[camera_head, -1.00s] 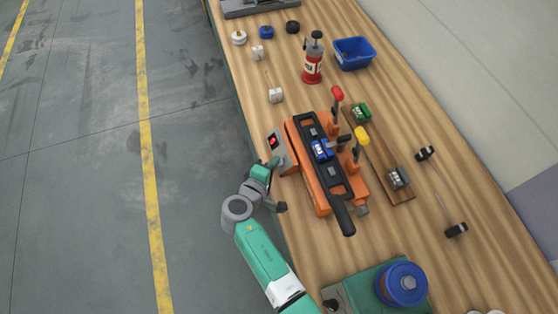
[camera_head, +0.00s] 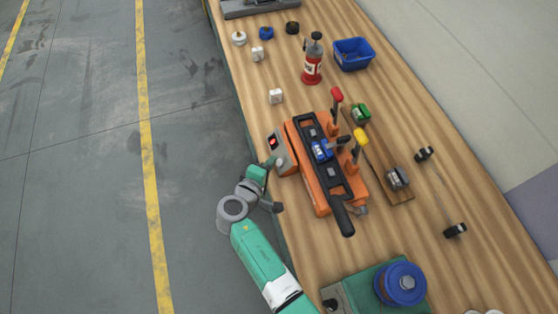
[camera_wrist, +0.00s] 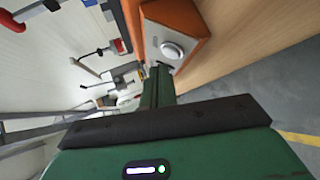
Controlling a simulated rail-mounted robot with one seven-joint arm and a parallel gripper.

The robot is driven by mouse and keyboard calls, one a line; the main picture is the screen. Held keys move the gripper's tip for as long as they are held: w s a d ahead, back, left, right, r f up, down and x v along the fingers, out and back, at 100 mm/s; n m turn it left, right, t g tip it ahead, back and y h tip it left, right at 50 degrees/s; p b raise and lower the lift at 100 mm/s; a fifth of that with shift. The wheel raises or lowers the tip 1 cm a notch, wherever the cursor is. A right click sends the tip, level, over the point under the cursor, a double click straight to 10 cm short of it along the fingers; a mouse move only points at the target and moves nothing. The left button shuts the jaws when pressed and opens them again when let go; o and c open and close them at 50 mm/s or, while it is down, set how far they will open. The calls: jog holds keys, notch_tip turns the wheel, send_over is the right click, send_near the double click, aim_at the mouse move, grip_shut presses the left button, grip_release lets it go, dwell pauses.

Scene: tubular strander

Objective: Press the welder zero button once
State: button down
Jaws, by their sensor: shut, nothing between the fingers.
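The orange welder (camera_head: 322,195) stands on the wooden bench, with a grey control panel (camera_head: 284,151) on its left side. The panel has a small red display (camera_head: 272,142) and a pale round button (camera_head: 281,162). In the wrist view the white round zero button (camera_wrist: 172,50) sits in a grey ring on the panel face. My gripper (camera_head: 270,163) is shut and empty, its tip just left of the panel by the button. In the wrist view the fingertips (camera_wrist: 163,69) are below the button in the picture and seem apart from it. The display's reading is too small to make out.
The welder has a red-knobbed lever (camera_head: 337,95), a yellow-knobbed lever (camera_head: 361,136) and a black bar handle (camera_head: 344,218). A green base with a blue spool (camera_head: 402,284) stands at the near end. The floor left of the bench is open.

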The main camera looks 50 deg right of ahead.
jog(key=a+r, duration=0.1)
jog(key=w+a+r+p, duration=0.2)
jog(key=shift+r, duration=0.25)
dwell(0.9)
